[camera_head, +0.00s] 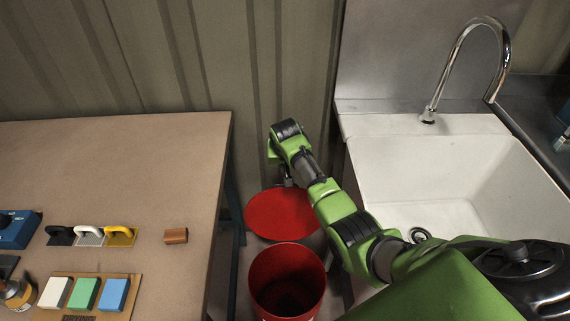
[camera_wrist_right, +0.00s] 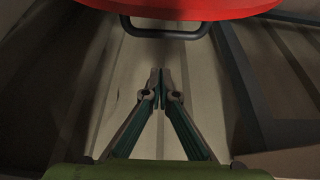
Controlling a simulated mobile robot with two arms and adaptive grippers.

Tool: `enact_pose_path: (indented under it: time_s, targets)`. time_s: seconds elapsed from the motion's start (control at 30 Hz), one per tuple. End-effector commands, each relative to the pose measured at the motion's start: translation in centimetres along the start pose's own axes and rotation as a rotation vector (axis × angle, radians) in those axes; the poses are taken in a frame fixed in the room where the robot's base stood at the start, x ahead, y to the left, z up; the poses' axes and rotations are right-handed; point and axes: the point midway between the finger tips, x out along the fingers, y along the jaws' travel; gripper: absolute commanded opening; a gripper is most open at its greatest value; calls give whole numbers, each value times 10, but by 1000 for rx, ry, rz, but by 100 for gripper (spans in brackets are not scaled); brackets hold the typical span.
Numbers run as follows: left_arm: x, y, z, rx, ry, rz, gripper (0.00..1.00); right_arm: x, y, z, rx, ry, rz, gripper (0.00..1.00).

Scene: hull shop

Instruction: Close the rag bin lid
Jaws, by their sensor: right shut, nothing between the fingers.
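The red rag bin (camera_head: 287,266) stands on the floor between the workbench and the sink, and its dark inside shows. Its round red lid (camera_head: 281,214) is open, swung back behind the bin's mouth. In the right wrist view the lid (camera_wrist_right: 200,8) fills the top edge, with a dark bar handle (camera_wrist_right: 165,32) below it. My right gripper (camera_head: 287,182) reaches to the lid's far edge in the head view. In the right wrist view its fingertips (camera_wrist_right: 160,84) are together and empty, apart from the handle in the picture. My left gripper is not in view.
A wooden workbench (camera_head: 110,160) with blocks and trowel-like tools is on the left. A white sink (camera_head: 400,128) with a chrome faucet (camera_head: 468,50) is on the right. A corrugated wall (camera_head: 220,60) stands behind. The gap between bench and sink is narrow.

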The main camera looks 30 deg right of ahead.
Motion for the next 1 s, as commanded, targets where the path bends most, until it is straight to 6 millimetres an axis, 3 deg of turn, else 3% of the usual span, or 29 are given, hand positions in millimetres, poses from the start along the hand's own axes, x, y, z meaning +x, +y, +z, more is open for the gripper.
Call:
enact_pose_path:
  time_s: [0.07,0.43,1.0]
  targets:
    - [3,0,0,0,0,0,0,11,1,1,0,-3,1,0]
    - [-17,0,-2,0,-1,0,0,-5,1,36,-1,-1,1,0]
    - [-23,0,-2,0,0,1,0,-8,0,40,0,16,1,0]
